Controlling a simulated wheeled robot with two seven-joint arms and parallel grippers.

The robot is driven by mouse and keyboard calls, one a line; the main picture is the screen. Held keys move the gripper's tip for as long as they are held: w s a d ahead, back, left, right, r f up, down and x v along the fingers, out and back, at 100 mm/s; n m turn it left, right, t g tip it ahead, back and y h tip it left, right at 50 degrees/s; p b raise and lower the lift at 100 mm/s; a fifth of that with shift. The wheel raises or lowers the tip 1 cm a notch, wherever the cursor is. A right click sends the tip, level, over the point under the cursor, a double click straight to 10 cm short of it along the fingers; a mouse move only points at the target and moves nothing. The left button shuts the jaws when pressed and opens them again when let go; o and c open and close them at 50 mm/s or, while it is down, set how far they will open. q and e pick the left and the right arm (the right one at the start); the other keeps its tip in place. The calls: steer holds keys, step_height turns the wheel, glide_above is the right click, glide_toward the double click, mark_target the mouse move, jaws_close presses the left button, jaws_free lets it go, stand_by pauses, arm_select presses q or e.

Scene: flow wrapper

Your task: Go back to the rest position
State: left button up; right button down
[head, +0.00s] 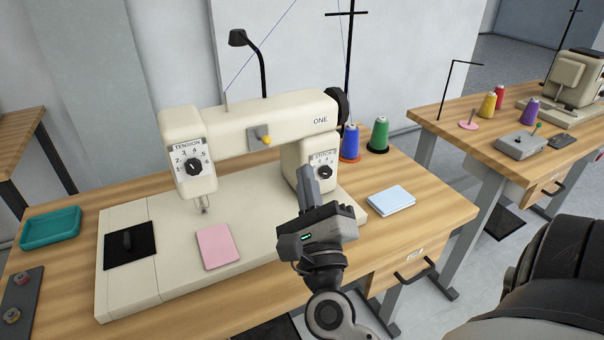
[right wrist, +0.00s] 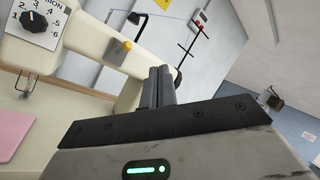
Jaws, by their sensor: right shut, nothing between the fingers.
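My right gripper (head: 309,187) is shut and empty. In the head view it is raised in front of the sewing machine (head: 255,125), with its fingertips near the stitch dial (head: 325,171). I cannot tell whether they touch the machine. In the right wrist view the fingers (right wrist: 158,87) are together, with the tension dial (right wrist: 40,22) at upper left. My left gripper is not in view.
A pink cloth (head: 217,246) lies on the machine bed and a light blue cloth (head: 391,200) on the table at right. A teal tray (head: 50,228) is at far left. Blue (head: 350,143) and green (head: 378,135) thread spools stand behind. A second table (head: 455,120) is at right.

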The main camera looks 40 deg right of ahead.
steer(key=shift+s+a+r, duration=0.1)
steer(key=shift+s+a, duration=0.05)
steer(key=shift+s, duration=0.1)
stand_by(0.4)
steer(key=a+f+n+g+y, duration=0.2)
steer(key=a+f+n+y, duration=0.2)
steer(key=a+n+y, duration=0.6)
steer(key=a+f+n+g+y, duration=0.2)
steer(key=a+f+n+y, duration=0.4)
steer(key=n, duration=0.8)
steer(key=s+d+f+n+g+h, duration=0.2)
steer(key=s+d+f+n+g, duration=0.25)
steer(key=s+f+g, duration=0.2)
steer(key=s+d+f+n+g+h, duration=0.2)
steer(key=s+d+f+n+g, duration=0.1)
steer(key=s+f+n+g, duration=0.3)
steer(key=w+a+f+t+y, duration=0.2)
steer(key=w+a+f+t, duration=0.1)
steer(key=w+a+t, duration=0.2)
steer(key=shift+a+f+t+y, duration=0.25)
steer(key=shift+a+t+y, duration=0.25)
steer(key=shift+t, duration=0.65)
